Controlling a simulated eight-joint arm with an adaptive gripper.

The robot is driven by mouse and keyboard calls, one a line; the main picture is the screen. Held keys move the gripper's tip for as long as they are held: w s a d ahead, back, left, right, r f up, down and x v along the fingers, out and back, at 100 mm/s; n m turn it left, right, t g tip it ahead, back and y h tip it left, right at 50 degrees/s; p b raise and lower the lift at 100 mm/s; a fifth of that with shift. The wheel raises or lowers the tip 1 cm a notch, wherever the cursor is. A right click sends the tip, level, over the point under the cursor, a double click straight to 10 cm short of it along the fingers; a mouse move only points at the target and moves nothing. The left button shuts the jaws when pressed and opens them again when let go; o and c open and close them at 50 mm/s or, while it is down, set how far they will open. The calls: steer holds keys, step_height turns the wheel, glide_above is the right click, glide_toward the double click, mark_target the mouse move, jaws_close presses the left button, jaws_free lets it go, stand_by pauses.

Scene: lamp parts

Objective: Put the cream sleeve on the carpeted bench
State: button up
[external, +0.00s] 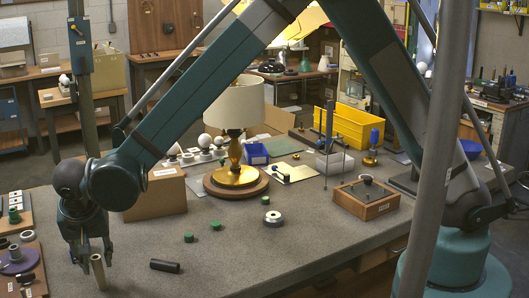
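My gripper (92,258) points down at the left front of the grey, carpet-like bench top (235,262). A cream sleeve (98,275), a slim pale tube, is at the fingertips, nearly upright with a slight tilt. Its upper end shows just below and between the fingers. I cannot tell whether the fingers touch it, or whether its lower end rests on the bench.
A black cylinder (165,266) lies just right of the sleeve. Trays of parts (17,262) stand at left. A cardboard box (157,195) and lamp (237,125) stand behind. The front middle is clear.

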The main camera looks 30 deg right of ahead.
steer(key=v, duration=0.6)
steer(key=shift+r, duration=0.15)
stand_by(0.8)
steer(key=w+d+r, duration=0.3)
steer(key=d+r, duration=0.2)
steer(key=d, duration=0.4)
steer(key=w+d+r+n, duration=0.1)
steer(key=w+d+r, duration=0.3)
steer(key=d, duration=0.5)
steer(key=w+d+r, duration=0.3)
steer(key=d+r, duration=0.2)
steer(key=d, duration=0.3)
steer(key=d+r+y, duration=0.1)
steer(key=d+r, duration=0.2)
steer(key=d, duration=0.7)
steer(key=d+r, duration=0.2)
steer(key=d, duration=0.8)
steer(key=s+d+n+t, duration=0.1)
steer(key=s+d, duration=0.7)
steer(key=d, duration=0.5)
steer(key=s+d+n+t, duration=0.1)
steer(key=s+d, duration=0.7)
steer(key=d, duration=0.5)
steer(key=shift+f+t, duration=0.3)
